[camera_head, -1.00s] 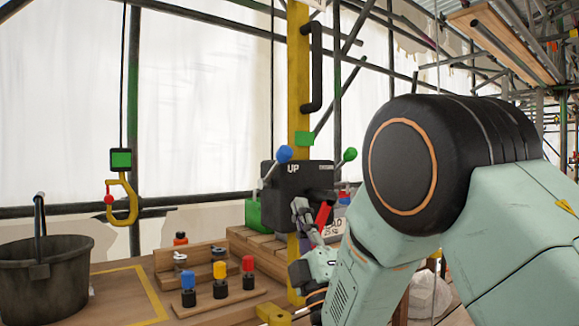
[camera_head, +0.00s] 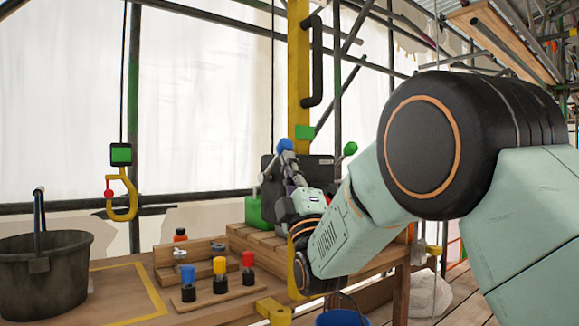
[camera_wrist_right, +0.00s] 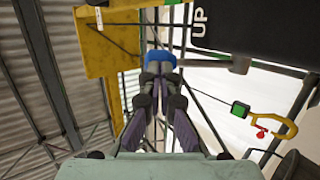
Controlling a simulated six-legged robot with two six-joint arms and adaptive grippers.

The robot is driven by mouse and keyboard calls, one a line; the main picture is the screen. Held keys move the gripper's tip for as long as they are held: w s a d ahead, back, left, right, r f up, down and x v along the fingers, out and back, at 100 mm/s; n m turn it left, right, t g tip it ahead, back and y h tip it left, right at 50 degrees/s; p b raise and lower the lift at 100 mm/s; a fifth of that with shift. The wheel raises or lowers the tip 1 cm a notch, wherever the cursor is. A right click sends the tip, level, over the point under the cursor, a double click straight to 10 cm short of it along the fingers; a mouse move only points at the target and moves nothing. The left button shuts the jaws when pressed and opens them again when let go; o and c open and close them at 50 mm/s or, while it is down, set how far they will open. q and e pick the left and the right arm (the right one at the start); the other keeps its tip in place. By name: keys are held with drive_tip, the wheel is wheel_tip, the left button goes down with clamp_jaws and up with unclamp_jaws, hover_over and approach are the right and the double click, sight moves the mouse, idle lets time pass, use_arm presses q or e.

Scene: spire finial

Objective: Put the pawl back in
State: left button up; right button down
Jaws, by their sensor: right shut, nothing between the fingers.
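My right gripper (camera_head: 289,166) is shut with nothing between its fingers. It is raised in front of the black box (camera_head: 322,173) on the yellow post (camera_head: 299,90). Its fingertips are just below the blue ball knob (camera_head: 284,145) of the box's left lever. In the right wrist view the shut fingertips (camera_wrist_right: 160,72) point at that blue knob (camera_wrist_right: 161,58), very close; I cannot tell whether they touch. The black box (camera_wrist_right: 235,30) with its "UP" lettering also shows there. I cannot identify the pawl; my arm and gripper hide the box's lower front. My left gripper is not in view.
A green ball knob (camera_head: 349,149) is on the box's right lever. A wooden rack holds blue, yellow and red capped pegs (camera_head: 219,268). A black bucket (camera_head: 45,272) stands at left; a yellow hook (camera_head: 123,198) hangs above. A blue bucket (camera_head: 341,317) is low in front.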

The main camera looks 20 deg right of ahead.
drive_tip(key=shift+w, duration=0.1)
drive_tip(key=shift+r+g+p, duration=0.3)
drive_tip(key=shift+r+p, duration=0.1)
drive_tip(key=shift+p, duration=0.4)
drive_tip(key=w+r+n+g+p, duration=0.1)
drive_tip(key=r+g+p, duration=0.1)
drive_tip(key=p, duration=0.4)
drive_tip(key=w+a+r+n+g+y+p, duration=0.1)
drive_tip(key=r+g+p, duration=0.1)
drive_tip(key=p, duration=0.3)
drive_tip(key=w+r+n+g+p, duration=0.1)
drive_tip(key=w+r+g+p, duration=0.1)
drive_tip(key=p, duration=0.4)
drive_tip(key=shift+w+a+g+y+p, duration=0.1)
drive_tip(key=shift+a+g+y+p, duration=0.25)
drive_tip(key=shift+g, duration=0.35)
drive_tip(key=shift+w+a+r+n+g+p, duration=0.15)
drive_tip(key=shift+w+r+g+p, duration=0.1)
drive_tip(key=shift+w+p, duration=0.35)
drive_tip(key=shift+w+a+r+n+g+p, duration=0.15)
drive_tip(key=shift+w+g+p, duration=0.1)
drive_tip(key=shift+w+p, duration=0.3)
drive_tip(key=shift+s+r, duration=0.1)
